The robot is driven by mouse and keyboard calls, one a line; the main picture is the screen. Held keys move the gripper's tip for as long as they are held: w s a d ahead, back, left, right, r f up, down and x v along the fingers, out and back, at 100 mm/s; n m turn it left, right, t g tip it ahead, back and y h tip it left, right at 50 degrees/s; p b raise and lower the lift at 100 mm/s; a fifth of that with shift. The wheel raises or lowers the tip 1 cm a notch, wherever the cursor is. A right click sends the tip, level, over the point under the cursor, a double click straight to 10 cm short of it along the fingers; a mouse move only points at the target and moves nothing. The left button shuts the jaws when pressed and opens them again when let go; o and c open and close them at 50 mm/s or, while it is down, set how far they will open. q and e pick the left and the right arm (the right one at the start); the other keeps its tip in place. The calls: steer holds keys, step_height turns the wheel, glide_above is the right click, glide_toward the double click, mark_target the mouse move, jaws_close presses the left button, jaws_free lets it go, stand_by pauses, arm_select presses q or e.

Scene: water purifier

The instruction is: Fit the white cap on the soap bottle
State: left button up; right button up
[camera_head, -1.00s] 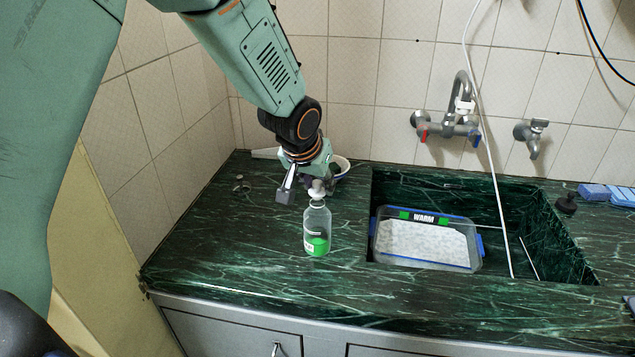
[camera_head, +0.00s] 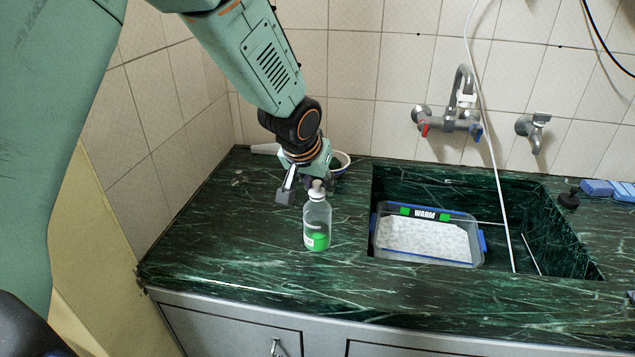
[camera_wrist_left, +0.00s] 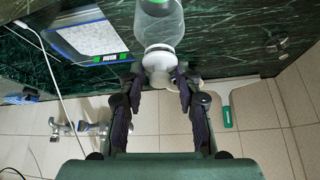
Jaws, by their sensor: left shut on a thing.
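A clear soap bottle (camera_head: 317,220) with green liquid and a green label stands upright on the green marble counter, left of the sink. It also shows in the left wrist view (camera_wrist_left: 160,22). The small white cap (camera_head: 317,186) is right at the bottle's mouth, in line with the neck; I cannot tell whether it is fully seated. My left gripper (camera_head: 303,188) reaches down from behind the bottle and is shut on the cap. In the left wrist view, the cap (camera_wrist_left: 160,79) sits between the fingertips (camera_wrist_left: 158,82). My right gripper is not in view.
A white bowl (camera_head: 341,160) stands behind the gripper near the wall. A clear tray (camera_head: 428,255) marked WARM sits in the sink (camera_head: 500,190), right of the bottle. Taps (camera_head: 447,122) and a white hose (camera_head: 492,150) are beyond. The counter in front of the bottle is clear.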

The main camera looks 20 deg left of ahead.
arm_select(q)
steer(key=shift+f, duration=0.25)
steer(key=o, duration=0.8)
steer(key=shift+o, duration=0.2)
steer(key=shift+r, duration=0.1)
steer(key=v, duration=1.2)
